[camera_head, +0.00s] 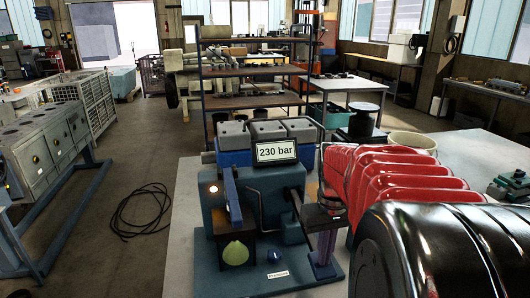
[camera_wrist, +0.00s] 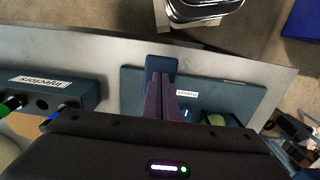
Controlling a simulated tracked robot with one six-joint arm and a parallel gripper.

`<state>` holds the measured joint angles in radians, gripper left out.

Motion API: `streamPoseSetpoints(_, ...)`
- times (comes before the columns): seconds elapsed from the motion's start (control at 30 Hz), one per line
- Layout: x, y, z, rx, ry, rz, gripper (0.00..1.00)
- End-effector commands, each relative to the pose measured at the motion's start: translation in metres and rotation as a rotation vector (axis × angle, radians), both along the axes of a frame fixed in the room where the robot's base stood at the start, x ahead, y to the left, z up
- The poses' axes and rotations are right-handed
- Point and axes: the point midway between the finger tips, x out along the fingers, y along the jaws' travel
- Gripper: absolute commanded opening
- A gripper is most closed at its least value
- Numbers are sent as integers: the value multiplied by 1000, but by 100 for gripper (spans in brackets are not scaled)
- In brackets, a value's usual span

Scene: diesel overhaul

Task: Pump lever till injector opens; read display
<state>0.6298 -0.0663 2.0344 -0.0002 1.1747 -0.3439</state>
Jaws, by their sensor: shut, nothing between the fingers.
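The injector tester (camera_head: 215,217) is a blue-green unit on the bench. Its display (camera_head: 276,152) reads "230 bar". A round lamp (camera_head: 213,189) glows on its left side. A pale green cone-shaped patch (camera_head: 235,253) shows low in its front opening; it also shows in the wrist view (camera_wrist: 215,120). A slanted grey bar (camera_head: 296,203), which looks like the lever, stands at the tester's right side, partly hidden. My gripper (camera_head: 323,268) points down to the right of this bar, its purple fingers shut and empty. The fingers show centrally in the wrist view (camera_wrist: 161,76).
A holder labelled "Injectors" (camera_wrist: 50,87) lies left of my fingers in the wrist view. A blue knob (camera_head: 275,257) stands on the tester's base plate. A shelf rack (camera_head: 255,95) stands behind. Cable (camera_head: 140,211) lies coiled on the open floor at left.

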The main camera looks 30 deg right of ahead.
Motion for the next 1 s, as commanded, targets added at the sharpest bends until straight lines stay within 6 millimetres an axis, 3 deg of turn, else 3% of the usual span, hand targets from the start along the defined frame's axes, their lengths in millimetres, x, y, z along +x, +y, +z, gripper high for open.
streamPoseSetpoints(0.8, -7, 2, 67, -2, -2, 0, 0)
streamPoseSetpoints(1.0, -8, 2, 72, 0, 0, 0, 0)
